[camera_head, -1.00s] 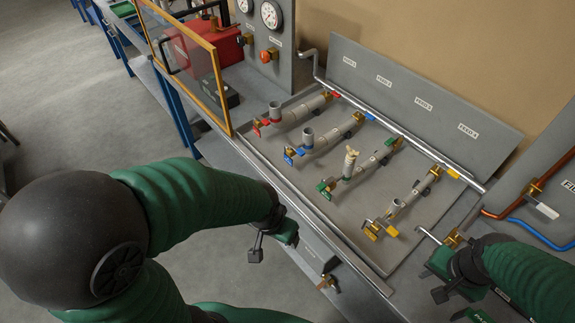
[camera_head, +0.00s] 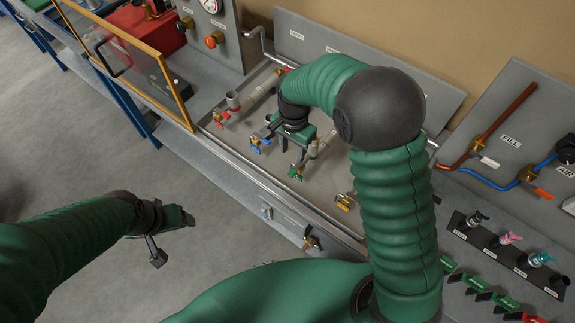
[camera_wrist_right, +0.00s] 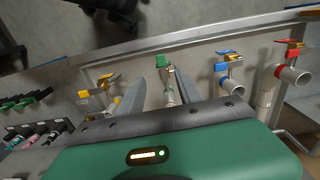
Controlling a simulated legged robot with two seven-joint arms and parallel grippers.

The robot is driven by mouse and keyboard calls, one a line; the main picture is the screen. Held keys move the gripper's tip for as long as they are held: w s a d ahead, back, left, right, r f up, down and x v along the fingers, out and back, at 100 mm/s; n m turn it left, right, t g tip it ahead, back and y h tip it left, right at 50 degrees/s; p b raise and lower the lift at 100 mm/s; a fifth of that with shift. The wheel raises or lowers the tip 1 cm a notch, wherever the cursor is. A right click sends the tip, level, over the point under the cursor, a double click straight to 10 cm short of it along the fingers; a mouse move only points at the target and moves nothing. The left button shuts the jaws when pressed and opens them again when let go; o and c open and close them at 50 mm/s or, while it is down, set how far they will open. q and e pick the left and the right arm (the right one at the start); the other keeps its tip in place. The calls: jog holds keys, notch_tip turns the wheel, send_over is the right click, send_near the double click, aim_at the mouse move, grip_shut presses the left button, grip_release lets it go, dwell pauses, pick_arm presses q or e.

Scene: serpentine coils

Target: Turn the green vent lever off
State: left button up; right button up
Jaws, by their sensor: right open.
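The green vent lever (camera_head: 295,174) sits at the front end of its pipe on the grey bench panel. In the right wrist view the green lever (camera_wrist_right: 162,60) lies at upper middle, between my two grey fingers as seen from there.
The blue lever (camera_head: 259,145) and red lever (camera_head: 219,119) stand left of the green one, the yellow lever (camera_head: 344,203) right. My right arm hides part of the feed panel. An orange-framed glass screen (camera_head: 125,62) stands at left. A bottle rack (camera_head: 505,252) is at right.

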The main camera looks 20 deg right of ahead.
aim_at(292, 172)
jog(key=f+p, duration=0.1)
jog(key=f, duration=0.2)
jog(key=f+p, duration=0.1)
jog(key=f, duration=0.3)
jog(key=f+p, duration=0.1)
jog(key=f, duration=0.3)
jog(key=shift+w+f, duration=0.2)
jog(key=shift+w, duration=0.05)
jog(key=shift+s+f, duration=0.1)
jog(key=shift+f, duration=0.15)
grip_shut()
